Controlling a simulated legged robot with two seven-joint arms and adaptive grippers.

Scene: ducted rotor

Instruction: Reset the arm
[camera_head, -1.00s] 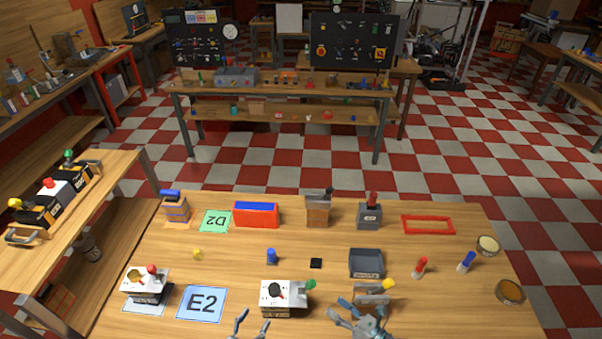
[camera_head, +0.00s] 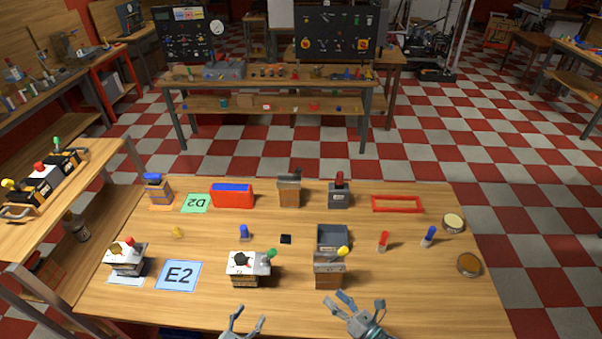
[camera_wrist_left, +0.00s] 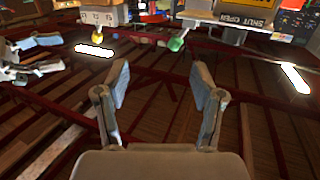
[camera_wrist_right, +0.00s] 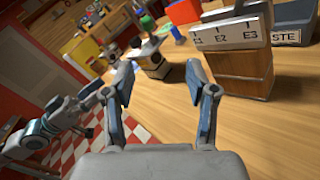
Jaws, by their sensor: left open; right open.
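My left gripper (camera_head: 242,322) is at the front edge of the wooden table, low in the head view. It is open and empty, and its two fingers stand apart in the left wrist view (camera_wrist_left: 160,95). My right gripper (camera_head: 352,305) is also at the table's front edge, to the right of the left one. It is open and empty, with nothing between its fingers in the right wrist view (camera_wrist_right: 160,95). The wooden block with a yellow knob (camera_head: 329,272) stands just beyond the right gripper, apart from it. The white box with a green knob (camera_head: 243,270) stands beyond the left gripper.
The wooden table (camera_head: 400,290) is bare at its front right. A blue E2 card (camera_head: 178,276), a grey tray (camera_head: 332,237), a red frame (camera_head: 398,204), a red box (camera_head: 232,195) and several small knobs lie on it. A side shelf (camera_head: 100,160) stands at left.

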